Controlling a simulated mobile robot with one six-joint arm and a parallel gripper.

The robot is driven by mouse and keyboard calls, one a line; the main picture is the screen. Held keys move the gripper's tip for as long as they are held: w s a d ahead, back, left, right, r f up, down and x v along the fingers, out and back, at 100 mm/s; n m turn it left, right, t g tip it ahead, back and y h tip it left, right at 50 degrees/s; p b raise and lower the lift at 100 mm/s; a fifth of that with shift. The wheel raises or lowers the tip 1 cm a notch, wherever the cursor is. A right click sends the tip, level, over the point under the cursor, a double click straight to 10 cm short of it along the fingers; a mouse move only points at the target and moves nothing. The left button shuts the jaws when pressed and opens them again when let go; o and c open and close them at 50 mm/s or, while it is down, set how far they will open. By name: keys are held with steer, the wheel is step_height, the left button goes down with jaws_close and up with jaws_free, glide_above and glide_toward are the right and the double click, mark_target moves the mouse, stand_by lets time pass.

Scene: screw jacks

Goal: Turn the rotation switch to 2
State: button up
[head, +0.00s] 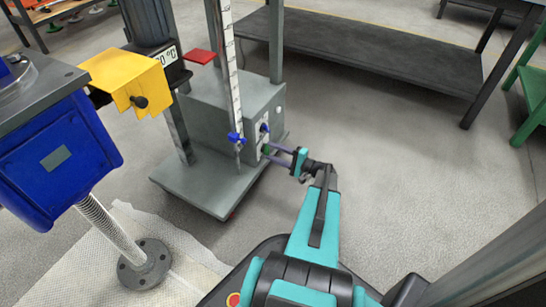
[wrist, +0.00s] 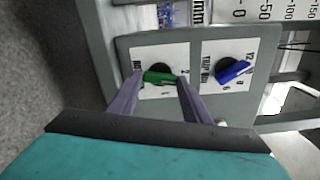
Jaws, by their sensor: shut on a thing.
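A green rotary switch (wrist: 158,77) sits on a white label plate on the grey control box (wrist: 125,45). My gripper (wrist: 160,78) has one finger at each end of the green handle and is shut on it. In the wrist view the handle lies almost level across the picture. Its plate's small markings are partly hidden by the fingers and hard to read, so I cannot tell the setting. In the head view my gripper (head: 269,151) reaches the box's right face, and the green switch (head: 267,149) shows only as a small patch.
A second switch with a blue handle (wrist: 234,71) sits close to the right on its own numbered plate. A yellow part (head: 125,75) and blue box (head: 60,155) are left.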

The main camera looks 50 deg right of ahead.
steer(key=shift+a+f+n+b, duration=0.1)
steer(key=shift+n+b, duration=0.75)
steer(key=shift+n, duration=0.55)
steer(key=o, duration=1)
steer(key=shift+o, duration=0.2)
steer(key=shift+s, duration=0.1)
steer(key=p+v, duration=0.4)
steer(key=v, duration=0.9)
steer(key=shift+s+p, duration=0.35)
steer(key=shift+p, duration=0.05)
